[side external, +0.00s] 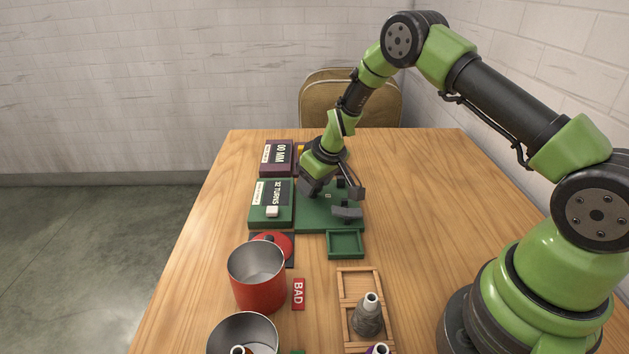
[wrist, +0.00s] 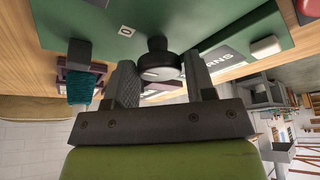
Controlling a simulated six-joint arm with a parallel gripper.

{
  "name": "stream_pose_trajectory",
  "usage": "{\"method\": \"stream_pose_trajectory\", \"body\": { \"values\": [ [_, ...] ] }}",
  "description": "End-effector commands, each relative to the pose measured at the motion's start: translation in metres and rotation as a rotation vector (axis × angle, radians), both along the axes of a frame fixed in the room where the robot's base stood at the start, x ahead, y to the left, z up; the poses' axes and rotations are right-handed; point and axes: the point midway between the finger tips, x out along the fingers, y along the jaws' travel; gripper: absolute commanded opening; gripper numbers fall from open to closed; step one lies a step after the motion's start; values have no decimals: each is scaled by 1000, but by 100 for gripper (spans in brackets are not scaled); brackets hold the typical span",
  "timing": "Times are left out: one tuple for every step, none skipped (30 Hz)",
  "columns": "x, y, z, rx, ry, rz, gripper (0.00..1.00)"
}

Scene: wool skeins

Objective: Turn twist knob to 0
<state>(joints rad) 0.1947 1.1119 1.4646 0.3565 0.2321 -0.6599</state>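The twist knob (wrist: 162,74) is a black round knob with a white mark on its face, on the green board (side external: 313,222). In the wrist view it sits between the two fingers of my gripper (wrist: 162,60). The fingers stand about a knob's width apart and appear to touch it on both sides. A small white plate reading 0 (wrist: 127,31) is on the board near the knob. In the side view my gripper hides the knob. Which way the white mark points relative to the 0 is not clear.
A green box (side external: 259,218) reading 32 TURNS, with a white button, adjoins the board. A purple box (side external: 268,171) reading 00 MM stands behind. A red pot (side external: 258,285), a BAD tag (side external: 298,293) and a wooden tray (side external: 377,282) are nearer. The table's right side is mostly clear.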

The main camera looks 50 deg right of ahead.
Motion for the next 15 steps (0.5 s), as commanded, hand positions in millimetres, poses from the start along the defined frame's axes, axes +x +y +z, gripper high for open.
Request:
{"method": "stream_pose_trajectory", "body": {
  "values": [
    [0, 0, 0, 0, 0, 0, 62],
    [0, 0, 0, 0, 0, 0, 69],
    [0, 0, 0, 0, -1, 0, 69],
    [0, 0, 0, -1, -1, 0, 69],
    [0, 0, 0, -1, -1, 0, 69],
    [0, 0, 0, -1, -2, 0, 69],
    [0, 0, 0, -1, -2, 0, 69],
    [0, 0, 0, -1, -2, 0, 69],
    [1, 0, 0, -1, -2, 0, 69],
    [0, 0, 1, -1, -3, 0, 69],
    [0, 0, 2, -2, -3, -1, 69],
    [0, 0, 3, -2, -3, -1, 69],
    [-1, 0, 6, -2, -4, -1, 69],
    [-2, -1, 9, -2, -5, -1, 69],
    [-4, -1, 13, -2, -4, -1, 69]
  ]
}}
